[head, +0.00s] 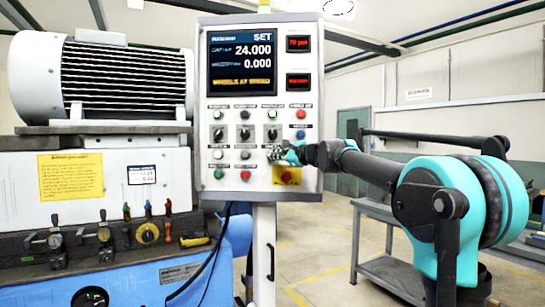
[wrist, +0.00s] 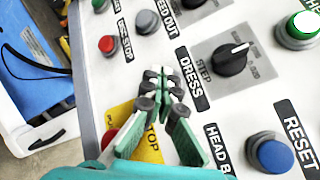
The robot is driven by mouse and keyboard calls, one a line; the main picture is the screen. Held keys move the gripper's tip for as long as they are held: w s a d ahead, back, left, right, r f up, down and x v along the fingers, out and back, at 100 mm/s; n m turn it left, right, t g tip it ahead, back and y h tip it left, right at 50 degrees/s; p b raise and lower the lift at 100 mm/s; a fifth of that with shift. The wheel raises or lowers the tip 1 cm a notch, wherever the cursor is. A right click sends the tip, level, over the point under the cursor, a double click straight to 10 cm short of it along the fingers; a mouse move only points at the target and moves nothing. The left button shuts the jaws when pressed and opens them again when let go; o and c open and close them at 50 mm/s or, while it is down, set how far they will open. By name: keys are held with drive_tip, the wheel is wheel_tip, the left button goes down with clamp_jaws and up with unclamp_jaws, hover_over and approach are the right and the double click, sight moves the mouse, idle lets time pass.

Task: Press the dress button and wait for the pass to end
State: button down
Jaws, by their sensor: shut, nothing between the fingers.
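The control panel (head: 207,100) stands upright with a screen (head: 242,65) reading SET, 24.000, 0.000 and a yellow line that seems to say wheels at speed. My gripper (head: 279,153) is at the panel's lower right, fingers shut and empty. In the wrist view my gripper (wrist: 157,85) has its fingertips together just beside the DRESS label (wrist: 190,78). The dress button itself is hidden behind the fingertips, so I cannot tell whether they touch or press it.
A red emergency stop (head: 287,176) on a yellow plate sits just below my fingers. The grinder's motor (head: 125,82) is at left, a grey bench (head: 390,275) at right.

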drive_tip(key=shift+w, duration=0.2)
idle(0.5)
drive_tip(key=shift+s, duration=0.95)
drive_tip(key=shift+s, duration=2.5)
